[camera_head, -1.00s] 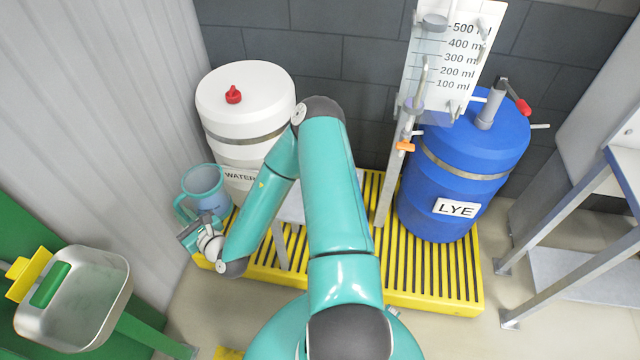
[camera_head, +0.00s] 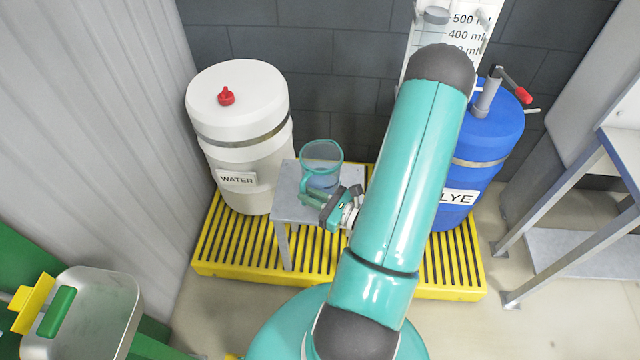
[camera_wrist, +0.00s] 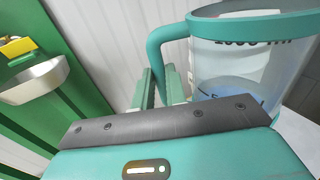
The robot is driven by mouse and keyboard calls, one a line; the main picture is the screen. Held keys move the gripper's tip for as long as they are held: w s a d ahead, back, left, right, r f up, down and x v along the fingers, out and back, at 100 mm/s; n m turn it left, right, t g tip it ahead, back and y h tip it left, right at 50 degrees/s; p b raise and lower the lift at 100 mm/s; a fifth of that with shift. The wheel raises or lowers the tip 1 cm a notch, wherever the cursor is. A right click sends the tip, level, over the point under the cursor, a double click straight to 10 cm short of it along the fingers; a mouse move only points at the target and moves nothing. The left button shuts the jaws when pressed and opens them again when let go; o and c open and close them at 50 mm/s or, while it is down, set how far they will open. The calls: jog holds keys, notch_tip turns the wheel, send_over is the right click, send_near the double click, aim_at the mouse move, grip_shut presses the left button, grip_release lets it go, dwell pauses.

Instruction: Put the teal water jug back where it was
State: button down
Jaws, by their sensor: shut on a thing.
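The teal water jug (camera_head: 322,158) is see-through with a teal rim and handle and has some bluish water low inside. My gripper (camera_head: 326,201) is shut on the jug's handle, on the near side of the jug. In the wrist view the jug (camera_wrist: 240,65) fills the upper right, upright or nearly so, with its handle between my fingers (camera_wrist: 157,88). In the head view the jug is over the small grey stand (camera_head: 287,207), between the white water drum and the blue drum. I cannot tell whether its base touches the stand's top.
The white WATER drum (camera_head: 240,110) stands left of the stand, on the yellow grated pallet (camera_head: 225,262). The blue LYE drum (camera_head: 487,150) and the measuring scale (camera_head: 420,38) are to the right, partly behind my arm. A metal basin (camera_head: 100,310) is at lower left.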

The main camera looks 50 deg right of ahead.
aim_at(325, 189)
jog(key=r+v, duration=0.1)
jog(key=v, duration=0.4)
jog(key=shift+y, duration=0.3)
jog(key=w+d+f, duration=0.1)
jog(key=w, duration=0.1)
jog(key=w+d+f, duration=0.1)
jog(key=w, duration=0.1)
jog(key=w+d+f, duration=0.1)
jog(key=w, duration=0.2)
jog(key=shift+w+d+f, duration=0.1)
jog(key=shift+d+f, duration=0.2)
jog(key=shift+d, duration=0.1)
jog(key=w+f, duration=0.1)
jog(key=w+d+f, duration=0.1)
jog(key=f, duration=0.1)
jog(key=w+d+f, duration=0.1)
jog(key=w+f, duration=0.1)
jog(key=shift+w+f, duration=0.1)
jog(key=shift+f, duration=0.15)
jog(key=shift+w+d+f, duration=0.1)
jog(key=shift+w+f, duration=0.1)
jog(key=shift+f, duration=1.6)
jog(key=shift+f, duration=0.15)
jog(key=c, duration=1.4)
grip_release()
jog(key=shift+c, duration=0.2)
